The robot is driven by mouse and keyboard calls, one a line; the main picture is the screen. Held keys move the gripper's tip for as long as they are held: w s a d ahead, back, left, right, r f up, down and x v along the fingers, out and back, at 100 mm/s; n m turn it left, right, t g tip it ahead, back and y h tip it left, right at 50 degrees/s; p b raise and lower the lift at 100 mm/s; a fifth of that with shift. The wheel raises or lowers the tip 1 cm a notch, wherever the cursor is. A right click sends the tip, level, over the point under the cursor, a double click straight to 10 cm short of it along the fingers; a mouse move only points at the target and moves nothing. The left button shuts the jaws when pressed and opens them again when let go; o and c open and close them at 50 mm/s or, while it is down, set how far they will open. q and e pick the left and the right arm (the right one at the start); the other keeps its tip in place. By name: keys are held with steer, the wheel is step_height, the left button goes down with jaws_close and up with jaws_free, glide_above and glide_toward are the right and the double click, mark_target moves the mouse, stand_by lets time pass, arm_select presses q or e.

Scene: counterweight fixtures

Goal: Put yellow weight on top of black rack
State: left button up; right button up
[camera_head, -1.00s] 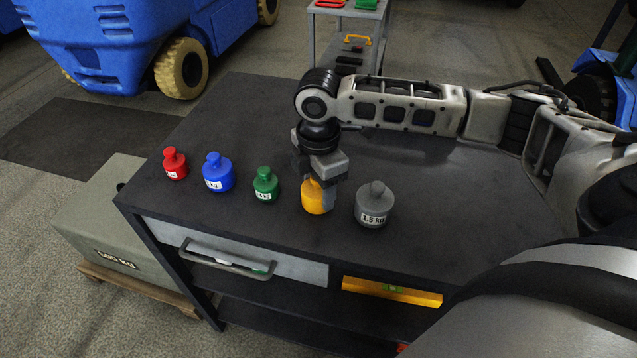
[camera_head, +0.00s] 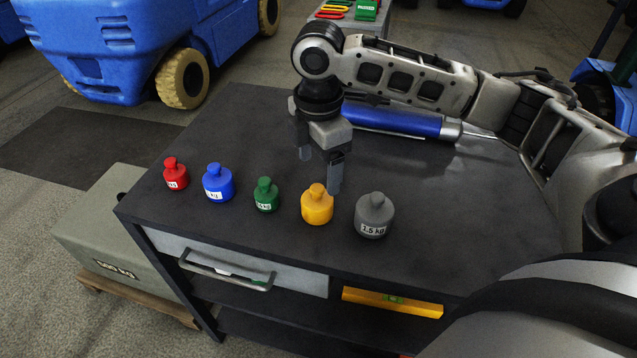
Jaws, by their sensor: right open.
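The yellow weight (camera_head: 317,207) stands upright on the dark top of the black rack (camera_head: 250,125). It is in a row between the green weight (camera_head: 265,196) and the grey 1.5 kg weight (camera_head: 374,216). My right gripper (camera_head: 319,174) is open and empty, pointing down just above and behind the yellow weight. Its fingers are clear of the weight's knob. My left gripper is not in view.
A red weight (camera_head: 175,175) and a blue weight (camera_head: 218,183) stand further left. A blue cylindrical tool (camera_head: 395,120) lies behind my right gripper. A drawer handle (camera_head: 225,272) and a yellow level (camera_head: 392,301) are below the top's front edge. The back left of the top is clear.

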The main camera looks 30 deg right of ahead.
mark_target(319, 187)
step_height(319, 187, up, 3)
steer(key=shift+f, duration=0.1)
steer(key=shift+r, duration=0.5)
